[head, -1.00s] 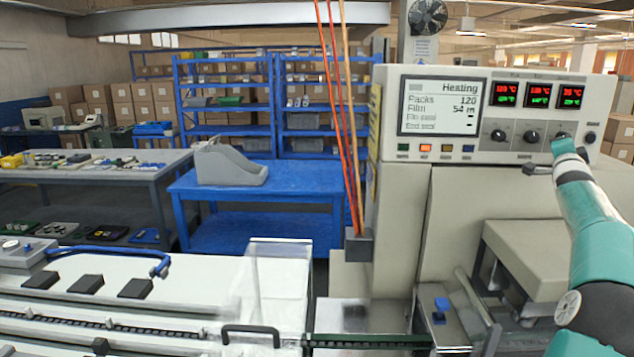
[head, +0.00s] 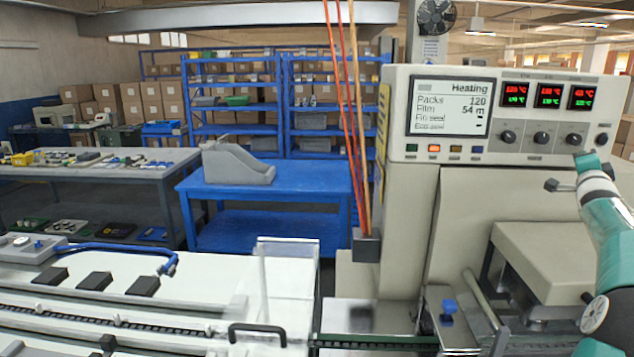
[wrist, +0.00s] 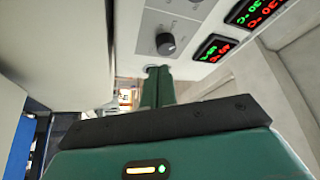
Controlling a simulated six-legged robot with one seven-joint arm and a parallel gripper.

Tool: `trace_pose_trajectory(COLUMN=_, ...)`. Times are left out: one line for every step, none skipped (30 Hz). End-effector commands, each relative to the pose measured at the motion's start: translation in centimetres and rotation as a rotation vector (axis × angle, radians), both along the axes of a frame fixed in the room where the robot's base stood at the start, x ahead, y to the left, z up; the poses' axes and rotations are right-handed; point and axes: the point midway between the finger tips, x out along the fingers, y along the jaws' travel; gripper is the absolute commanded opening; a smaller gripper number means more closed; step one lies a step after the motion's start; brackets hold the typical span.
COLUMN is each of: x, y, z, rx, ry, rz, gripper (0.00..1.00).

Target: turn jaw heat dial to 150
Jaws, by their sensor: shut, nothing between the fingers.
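The cream control panel (head: 440,74) in the head view carries three black dials in a row: left (head: 508,137), middle (head: 541,138) and right (head: 573,139). Their labels are too small to read, so I cannot tell which is jaw heat. My teal gripper (head: 587,158) is just below and right of the right dial and does not cover it. In the wrist view my green fingers (wrist: 158,80) are shut with nothing between them. A black dial (wrist: 167,43) stands beyond the tips, apparently clear of them. Another round part is partly hidden behind the tips.
Three red-and-green displays (head: 549,95) sit above the dials, their digits blurred. A screen (head: 448,107) reads "Heating". A dark round knob or button (head: 602,139) is right of the dials, close to my gripper. Coloured buttons (head: 434,148) line the panel's lower left.

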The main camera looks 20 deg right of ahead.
Motion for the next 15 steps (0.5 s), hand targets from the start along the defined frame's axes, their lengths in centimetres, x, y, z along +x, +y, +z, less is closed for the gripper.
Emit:
trace_pose_trajectory(x=0.5, y=-0.3, z=-0.1, rx=0.001, ry=-0.001, rz=0.000, gripper=0.00)
trace_pose_trajectory(x=0.8, y=-0.4, z=-0.1, rx=0.002, ry=0.000, rz=0.001, gripper=0.00)
trace_pose_trajectory(x=1.2, y=-0.6, z=-0.1, rx=0.002, ry=0.000, rz=0.001, gripper=0.00)
trace_pose_trajectory(x=1.6, y=-0.8, z=-0.2, rx=0.002, ry=0.000, rz=0.001, gripper=0.00)
trace_pose_trajectory(x=1.9, y=-1.0, z=-0.1, rx=0.001, ry=-0.001, rz=0.000, gripper=0.00)
trace_pose_trajectory(x=2.4, y=-1.2, z=-0.1, rx=0.001, ry=0.000, rz=0.001, gripper=0.00)
trace_pose_trajectory(x=2.8, y=-1.4, z=-0.2, rx=0.002, ry=0.001, rz=0.002, gripper=0.00)
trace_pose_trajectory(x=3.1, y=-1.6, z=-0.1, rx=0.001, ry=0.000, rz=0.001, gripper=0.00)
trace_pose_trajectory(x=3.6, y=-1.8, z=-0.2, rx=0.001, ry=-0.001, rz=0.001, gripper=0.00)
trace_pose_trajectory(x=3.9, y=-2.0, z=-0.2, rx=0.002, ry=0.000, rz=0.001, gripper=0.00)
trace_pose_trajectory(x=4.2, y=-2.1, z=-0.2, rx=0.001, ry=0.000, rz=0.001, gripper=0.00)
trace_pose_trajectory(x=4.5, y=-2.3, z=-0.1, rx=0.001, ry=-0.001, rz=0.000, gripper=0.00)
trace_pose_trajectory(x=4.8, y=-2.4, z=-0.1, rx=0.001, ry=0.000, rz=0.000, gripper=0.00)
trace_pose_trajectory(x=5.0, y=-2.5, z=-0.1, rx=0.002, ry=-0.001, rz=0.000, gripper=0.00)
trace_pose_trajectory(x=5.2, y=-2.6, z=-0.1, rx=0.002, ry=-0.001, rz=0.001, gripper=0.00)
